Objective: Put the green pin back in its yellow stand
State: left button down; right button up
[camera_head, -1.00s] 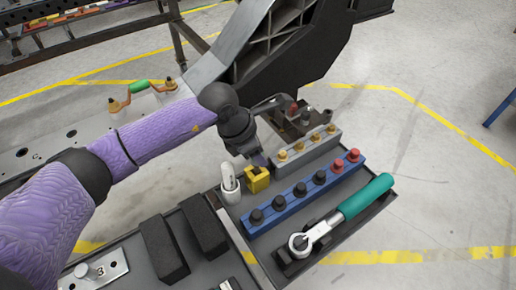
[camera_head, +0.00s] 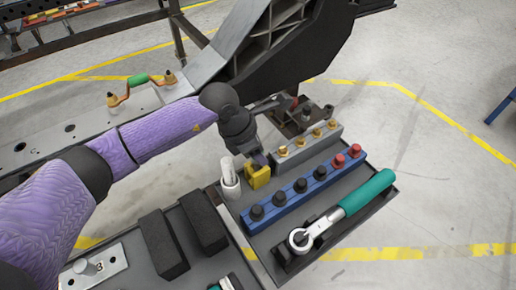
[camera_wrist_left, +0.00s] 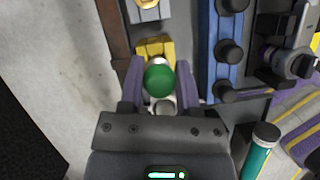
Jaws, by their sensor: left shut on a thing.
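The green pin (camera_wrist_left: 159,80) shows end-on in the left wrist view as a round green head between my two purple fingers. My left gripper (camera_wrist_left: 157,85) is shut on it. The yellow stand (camera_wrist_left: 156,48) is just past the pin in that view and partly covered by it. In the head view my left gripper (camera_head: 257,160) is directly over the yellow stand (camera_head: 258,177), close to its top, and the pin is hidden. I cannot tell whether the pin's lower end touches or enters the stand. My right gripper is not in view.
A white holder (camera_head: 231,186) stands close left of the stand. A grey block with brass pieces (camera_head: 308,150) and a blue rail with black and red knobs (camera_head: 300,194) are to the right. A teal-handled ratchet (camera_head: 340,213) lies in front. Black blocks (camera_head: 163,245) lie at lower left.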

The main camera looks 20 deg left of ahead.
pick_arm(q)
jog(key=shift+f, duration=0.35)
jog(key=shift+f+b, duration=0.65)
jog(key=shift+f, duration=0.1)
jog(key=shift+c, duration=1.2)
grip_release()
jog(key=shift+c, duration=0.6)
jog(key=shift+r, duration=0.1)
notch_tip(320, 180, up, 7)
jog(key=p, duration=0.5)
